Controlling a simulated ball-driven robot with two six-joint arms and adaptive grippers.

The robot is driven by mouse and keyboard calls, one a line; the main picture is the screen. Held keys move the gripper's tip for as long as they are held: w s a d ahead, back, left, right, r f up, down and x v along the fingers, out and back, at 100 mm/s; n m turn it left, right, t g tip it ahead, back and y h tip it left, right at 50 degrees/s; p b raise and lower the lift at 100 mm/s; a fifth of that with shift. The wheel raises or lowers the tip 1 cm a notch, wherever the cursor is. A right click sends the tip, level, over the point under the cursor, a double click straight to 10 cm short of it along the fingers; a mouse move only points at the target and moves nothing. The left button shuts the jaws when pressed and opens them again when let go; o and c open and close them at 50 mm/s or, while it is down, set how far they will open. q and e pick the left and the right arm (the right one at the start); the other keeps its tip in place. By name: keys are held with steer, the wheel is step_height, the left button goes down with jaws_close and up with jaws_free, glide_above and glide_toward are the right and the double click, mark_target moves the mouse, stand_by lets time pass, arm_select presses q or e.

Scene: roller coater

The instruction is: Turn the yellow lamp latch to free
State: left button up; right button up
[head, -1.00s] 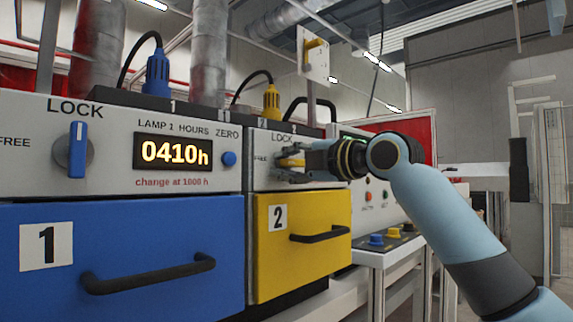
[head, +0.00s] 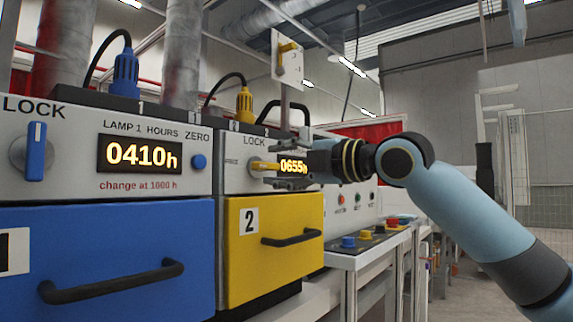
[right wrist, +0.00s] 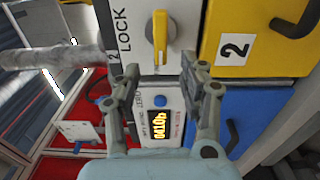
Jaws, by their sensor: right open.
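The yellow lamp latch (head: 264,166) is on the grey panel above the yellow drawer. Its handle lies horizontal, with LOCK above it and a small FREE label to its left. My right gripper (head: 282,168) is just right of the latch, open and empty, apart from the handle. Its two fingers also show in the right wrist view (right wrist: 158,78), spread with nothing between them. My left gripper is not in view.
The blue latch (head: 36,150) stands upright under its own LOCK label. A blue drawer (head: 100,235) and a yellow drawer (head: 255,225) with black handles sit below. Coloured buttons (head: 365,236) sit on a ledge to the right.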

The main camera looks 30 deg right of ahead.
steer(key=shift+v, duration=0.8)
